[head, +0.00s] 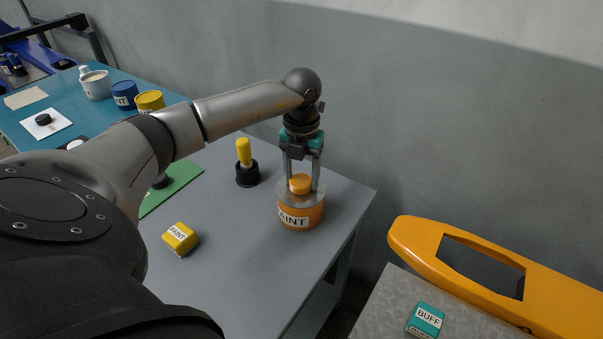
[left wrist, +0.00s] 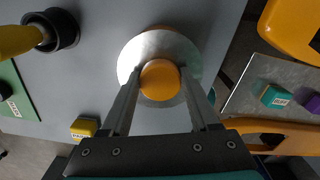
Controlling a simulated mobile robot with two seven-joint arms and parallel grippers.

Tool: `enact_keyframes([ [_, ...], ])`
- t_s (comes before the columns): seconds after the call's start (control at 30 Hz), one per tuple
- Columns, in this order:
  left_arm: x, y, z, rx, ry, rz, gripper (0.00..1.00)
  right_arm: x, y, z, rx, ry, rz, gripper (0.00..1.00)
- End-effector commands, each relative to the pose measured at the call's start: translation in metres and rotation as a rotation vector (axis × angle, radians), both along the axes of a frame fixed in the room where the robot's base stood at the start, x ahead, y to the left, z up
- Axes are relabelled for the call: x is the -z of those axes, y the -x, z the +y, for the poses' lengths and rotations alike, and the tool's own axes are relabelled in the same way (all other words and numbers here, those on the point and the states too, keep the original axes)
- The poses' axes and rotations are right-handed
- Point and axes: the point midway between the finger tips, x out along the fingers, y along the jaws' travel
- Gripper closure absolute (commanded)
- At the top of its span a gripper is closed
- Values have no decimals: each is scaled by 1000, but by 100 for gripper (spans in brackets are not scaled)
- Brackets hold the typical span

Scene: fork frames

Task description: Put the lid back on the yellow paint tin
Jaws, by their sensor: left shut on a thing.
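An orange tin (head: 299,221) with a white label, partly hidden but reading "AINT", stands upright near the right edge of the grey table. My left gripper (head: 300,184) points down over it, shut on the orange knob of a round grey metal lid (head: 282,196). The lid (left wrist: 190,56) lies across the tin's top; I cannot tell whether it is fully seated or slightly above the rim. In the left wrist view, my left gripper's fingers (left wrist: 160,84) are either side of the knob, and only a sliver of orange tin shows past the lid. My right gripper is not in view.
A yellow "PAINT" block (head: 180,238) and a yellow-handled tool in a black cup (head: 246,170) stand on the grey table (head: 235,275). A yellow tin (head: 149,101) and a blue tin (head: 125,94) are on the teal table behind. A "BUFF" box (head: 427,319) is at lower right.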

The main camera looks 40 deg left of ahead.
Motion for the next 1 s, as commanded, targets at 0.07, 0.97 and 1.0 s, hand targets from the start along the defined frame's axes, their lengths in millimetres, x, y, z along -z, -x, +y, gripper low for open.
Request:
enact_keyframes([
  [0.07,-1,0,0,0,0,0,94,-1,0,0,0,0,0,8],
  [0.97,0,0,0,0,0,0,0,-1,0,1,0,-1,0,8],
  [1.0,0,0,0,0,0,0,0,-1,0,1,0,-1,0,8],
])
